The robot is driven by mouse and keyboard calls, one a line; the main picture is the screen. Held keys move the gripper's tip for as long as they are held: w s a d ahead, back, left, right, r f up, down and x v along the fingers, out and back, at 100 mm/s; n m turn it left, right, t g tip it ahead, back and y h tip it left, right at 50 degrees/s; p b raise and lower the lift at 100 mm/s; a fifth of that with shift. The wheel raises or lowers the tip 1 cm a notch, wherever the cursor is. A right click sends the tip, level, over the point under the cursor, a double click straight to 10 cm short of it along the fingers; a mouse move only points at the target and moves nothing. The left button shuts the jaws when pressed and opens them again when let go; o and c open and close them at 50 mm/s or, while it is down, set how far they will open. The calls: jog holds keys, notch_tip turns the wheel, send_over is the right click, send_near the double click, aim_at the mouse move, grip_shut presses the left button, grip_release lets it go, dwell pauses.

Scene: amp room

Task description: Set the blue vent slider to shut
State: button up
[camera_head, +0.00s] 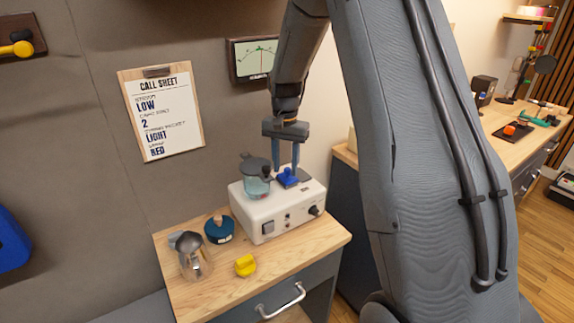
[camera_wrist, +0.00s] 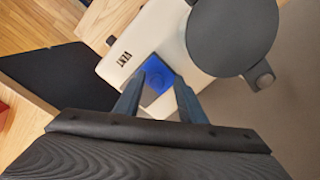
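The blue vent slider (camera_head: 287,178) sits on top of the white machine (camera_head: 258,218), on the side away from its front knob panel. In the wrist view the slider (camera_wrist: 157,70) shows as a blue plate beside the printed word VENT. My gripper (camera_head: 286,170) points down over it with its two fingers apart. In the wrist view the fingertips of my gripper (camera_wrist: 157,86) lie on either side of the slider. I cannot tell whether they touch it. The slider's exact position along its travel is unclear.
A glass pot with a dark lid (camera_head: 257,181) stands on the machine, close beside my gripper. A glass jug (camera_head: 194,262), a blue lidded pot (camera_head: 219,230) and a yellow object (camera_head: 245,265) stand on the wooden cabinet top (camera_head: 300,256). A call sheet (camera_head: 163,110) hangs behind.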

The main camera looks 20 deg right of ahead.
aim_at(287, 169)
jog(key=shift+d, duration=0.1)
jog(key=shift+r, duration=0.25)
notch_tip(287, 169, up, 7)
jog(key=shift+r+b, duration=0.15)
jog(key=shift+b, duration=1.1)
